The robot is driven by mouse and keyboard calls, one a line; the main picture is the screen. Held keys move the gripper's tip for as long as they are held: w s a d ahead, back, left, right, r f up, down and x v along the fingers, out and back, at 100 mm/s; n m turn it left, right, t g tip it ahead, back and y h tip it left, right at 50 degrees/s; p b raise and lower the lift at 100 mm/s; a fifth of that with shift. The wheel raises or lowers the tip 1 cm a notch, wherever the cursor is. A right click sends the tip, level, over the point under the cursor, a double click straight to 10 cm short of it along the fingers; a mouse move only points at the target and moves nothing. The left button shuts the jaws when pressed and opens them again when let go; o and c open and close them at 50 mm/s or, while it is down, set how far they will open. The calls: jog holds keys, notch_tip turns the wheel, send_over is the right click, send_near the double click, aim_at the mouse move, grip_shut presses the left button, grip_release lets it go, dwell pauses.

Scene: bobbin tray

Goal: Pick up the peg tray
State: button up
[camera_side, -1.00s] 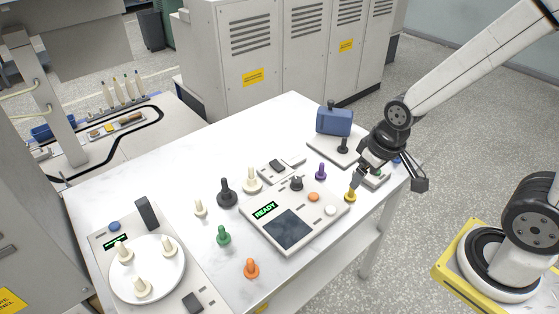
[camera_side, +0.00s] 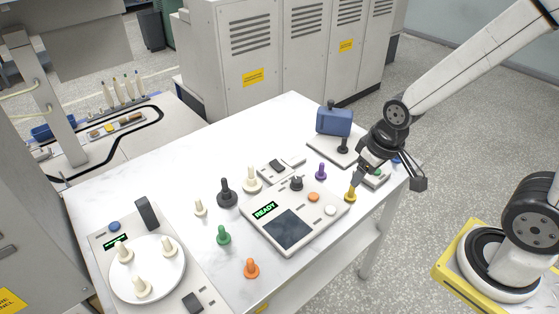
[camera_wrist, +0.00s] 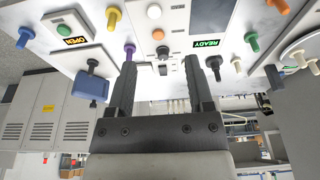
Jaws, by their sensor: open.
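My gripper (camera_side: 388,182) is open and empty at the right end of the white table. In the wrist view, its two dark fingers (camera_wrist: 160,64) stand apart, with the table upside down beyond them. No single thing is clearly a peg tray. A round white disc (camera_side: 178,288) on a flat panel at the front left carries three cream pegs. A low tray (camera_side: 138,117) with small coloured pieces lies on the bench at the far left, near a row of pale upright pegs (camera_side: 120,90). My gripper is far from both.
Loose pegs stand on the table: green (camera_side: 223,236), orange (camera_side: 251,269), black (camera_side: 227,193), purple (camera_side: 320,172) and yellow (camera_side: 350,194). A console with a READY display (camera_side: 265,211) is mid-table. A blue block (camera_side: 334,122) and a box with an OPEN display (camera_wrist: 75,40) are near my gripper.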

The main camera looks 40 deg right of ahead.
jog(key=w+a+f+n+y, duration=0.1)
jog(key=w+a+n, duration=0.15)
jog(key=w, duration=0.55)
jog(key=w+a+f+n, duration=0.1)
jog(key=w+a+n, duration=0.15)
jog(key=w, duration=0.65)
jog(key=n+y, duration=0.2)
jog(key=n, duration=0.2)
send_near(225, 190)
jog(key=f, duration=0.1)
jog(key=shift+w+d+t, duration=0.1)
jog(key=shift+w+t, duration=0.2)
jog(key=shift+w, duration=0.05)
jog(key=shift+f, duration=0.1)
jog(key=shift+x, duration=1.2)
jog(key=shift+w+f, duration=0.1)
jog(key=shift+x, duration=2.5)
grip_shut()
